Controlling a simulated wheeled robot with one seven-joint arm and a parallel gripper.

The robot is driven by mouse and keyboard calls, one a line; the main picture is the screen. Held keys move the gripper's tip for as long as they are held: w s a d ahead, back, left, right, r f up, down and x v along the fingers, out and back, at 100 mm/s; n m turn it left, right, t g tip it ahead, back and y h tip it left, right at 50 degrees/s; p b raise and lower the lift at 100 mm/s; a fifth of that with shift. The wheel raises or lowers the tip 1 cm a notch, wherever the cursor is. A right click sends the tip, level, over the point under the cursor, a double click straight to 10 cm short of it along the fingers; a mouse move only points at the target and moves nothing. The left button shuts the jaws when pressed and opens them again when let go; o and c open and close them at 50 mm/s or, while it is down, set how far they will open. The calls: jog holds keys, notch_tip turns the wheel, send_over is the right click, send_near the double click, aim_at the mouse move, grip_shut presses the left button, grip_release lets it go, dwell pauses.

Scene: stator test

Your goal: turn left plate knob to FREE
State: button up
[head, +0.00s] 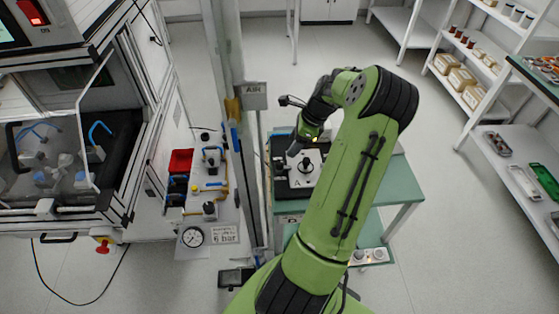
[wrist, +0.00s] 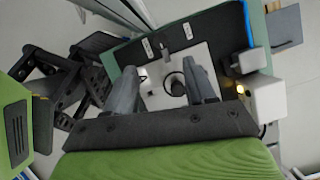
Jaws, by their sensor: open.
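A pale plate (head: 299,182) marked "A" lies on a dark mat on the green table. A dark round part, apparently its knob (head: 306,165), stands on it. My gripper (head: 295,149) is above the far side of the plate. In the wrist view, my gripper (wrist: 160,68) is open, with its two grey fingers apart. The plate (wrist: 155,99) shows between and beyond them, with a dark round knob-like part (wrist: 176,86) between the fingers. I see no contact. The knob's setting is too small to read.
Left of that are a panel with valves and a pressure gauge (head: 193,236), and a glass-fronted cabinet. Shelves stand at the right. A white box (wrist: 266,98) with a yellow light shows in the wrist view.

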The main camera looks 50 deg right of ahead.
aim_at(280, 162)
jog(key=b+x, duration=0.1)
jog(key=x, duration=0.9)
jog(key=shift+w, duration=0.1)
jog(key=shift+c, duration=0.2)
grip_shut()
jog(key=shift+r, duration=0.1)
